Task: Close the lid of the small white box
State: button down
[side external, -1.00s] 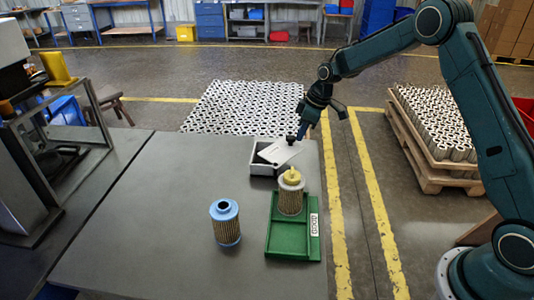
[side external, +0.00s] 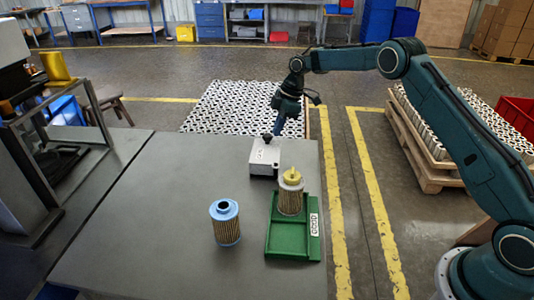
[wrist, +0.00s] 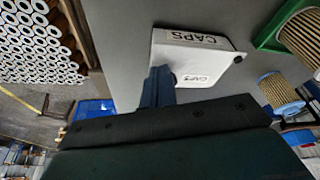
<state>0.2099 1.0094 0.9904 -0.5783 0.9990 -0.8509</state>
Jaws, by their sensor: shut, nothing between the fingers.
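The small white box (side external: 262,170) stands near the far edge of the grey table in the side view. Its white lid (side external: 265,153) lies flat over the top, with dark lettering on it. In the wrist view the box (wrist: 185,37) shows the word CAPS on its front, and the lid (wrist: 212,65) carries a label too. My gripper (side external: 268,136) is shut and empty, its dark tip at the lid's far side, touching or just above it. In the wrist view the blue fingers (wrist: 160,72) reach to the lid's edge.
A green tray (side external: 282,242) in front of the box holds a filter cartridge (side external: 290,198) with a yellow top. A blue-capped cartridge (side external: 226,228) stands on the table to its left. The table's left part is clear.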

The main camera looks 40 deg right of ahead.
jog(key=shift+w+a, duration=0.15)
dwell(0.4)
jog(key=shift+r, duration=0.1)
jog(key=v, duration=0.7)
jog(key=shift+r, duration=0.15)
jog(key=shift+r, duration=0.15)
